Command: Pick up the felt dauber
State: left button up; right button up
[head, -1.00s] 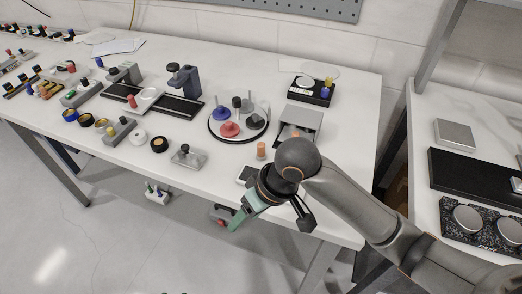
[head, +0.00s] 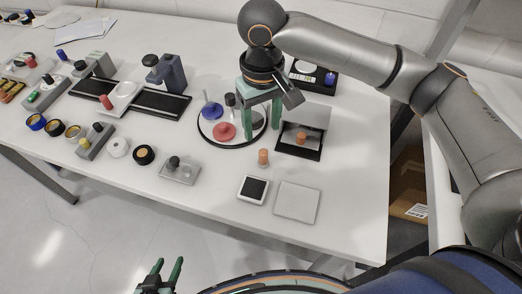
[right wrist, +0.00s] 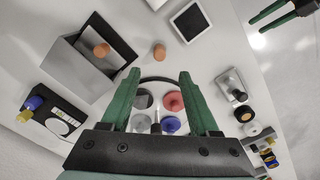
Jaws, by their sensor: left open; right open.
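Which thing is the felt dauber, I cannot tell for certain. A small orange-tan cylinder (head: 263,157) stands on the table; a similar orange piece (head: 301,138) stands at the grey open box (head: 306,116). A round dark-rimmed tray (head: 203,136) holds knobbed discs, among them a red one (head: 225,131) and a blue one (head: 211,110). My right gripper (head: 263,124) is open and empty, pointing down over the tray's right side; the right wrist view shows the red disc (right wrist: 173,101) between its fingers. My left gripper (head: 169,264) is open and empty, low in front of the table.
A black-topped square pad (head: 252,190) and a pale flat plate (head: 296,202) lie near the front edge. A metal block with a black knob (head: 179,170) stands left of them. A dark tray (head: 317,86) stands behind the box.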

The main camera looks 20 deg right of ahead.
aim_at(264, 151)
jog(key=f, duration=0.9)
jog(key=shift+s+d+f, duration=0.1)
jog(key=shift+s+f, duration=0.15)
jog(key=shift+f, duration=0.1)
grip_shut()
